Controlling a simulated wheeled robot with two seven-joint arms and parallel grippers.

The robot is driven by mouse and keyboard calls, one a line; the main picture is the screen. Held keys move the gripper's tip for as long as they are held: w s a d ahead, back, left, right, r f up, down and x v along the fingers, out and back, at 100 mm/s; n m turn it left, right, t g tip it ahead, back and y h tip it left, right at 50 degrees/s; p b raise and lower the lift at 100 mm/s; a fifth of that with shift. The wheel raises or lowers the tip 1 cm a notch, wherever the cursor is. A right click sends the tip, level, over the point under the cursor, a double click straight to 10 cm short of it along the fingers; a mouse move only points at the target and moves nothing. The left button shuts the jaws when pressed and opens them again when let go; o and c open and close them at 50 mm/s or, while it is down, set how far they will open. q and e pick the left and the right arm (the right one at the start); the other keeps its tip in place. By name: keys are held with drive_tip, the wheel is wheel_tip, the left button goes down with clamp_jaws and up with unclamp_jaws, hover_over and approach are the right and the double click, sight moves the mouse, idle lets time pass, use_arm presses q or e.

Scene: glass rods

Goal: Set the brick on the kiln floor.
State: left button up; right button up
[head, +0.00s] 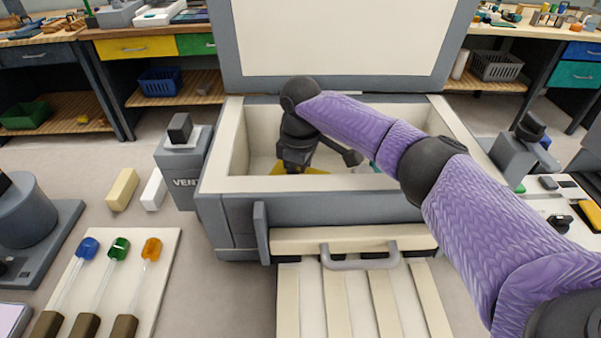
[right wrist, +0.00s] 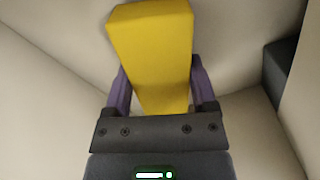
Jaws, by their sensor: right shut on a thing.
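The yellow brick (right wrist: 152,45) is between the two purple fingers of my right gripper (right wrist: 160,92) in the right wrist view. In the head view my right gripper (head: 294,160) points down inside the open kiln (head: 330,207), left of its middle. A strip of the brick (head: 300,170) shows below the gripper, low in the chamber. The pale kiln floor (head: 262,163) shows beside it. I cannot tell whether the brick touches the floor. My left gripper is out of view.
The kiln lid (head: 340,40) stands raised at the back. A teal thing (head: 374,166) is partly hidden in the chamber. A vent box (head: 183,165) stands left of the kiln. A cream block (head: 122,189), a white block (head: 153,190) and colour-tipped rods (head: 105,280) lie at the left.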

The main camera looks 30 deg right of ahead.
drive_tip(key=shift+f, duration=0.2)
drive_tip(key=shift+f, duration=0.25)
drive_tip(key=o, duration=1.3)
